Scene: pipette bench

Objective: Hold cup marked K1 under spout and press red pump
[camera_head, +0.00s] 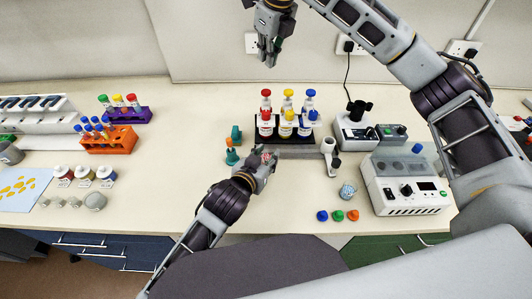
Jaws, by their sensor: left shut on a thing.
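Three pump bottles stand in a row on a black stand (282,139) at mid-bench: a red pump bottle (266,121), a yellow one (287,121) and a blue one (309,121). My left gripper (265,159) is just in front of and below the red pump bottle. It is shut on a small cup (267,156), mostly hidden by the fingers; no K1 marking can be read. Whether the cup is directly under the spout cannot be told. My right gripper (268,58) hangs above and behind the red pump, fingers down, apart from it. Its finger gap is unclear.
A teal and orange item (231,152) stands left of my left gripper. A microscope-like device (355,130), a white instrument (405,185) and a patterned blue-white object (348,191) are on the right. Orange (107,140) and purple (127,115) racks stand left. Bench between is clear.

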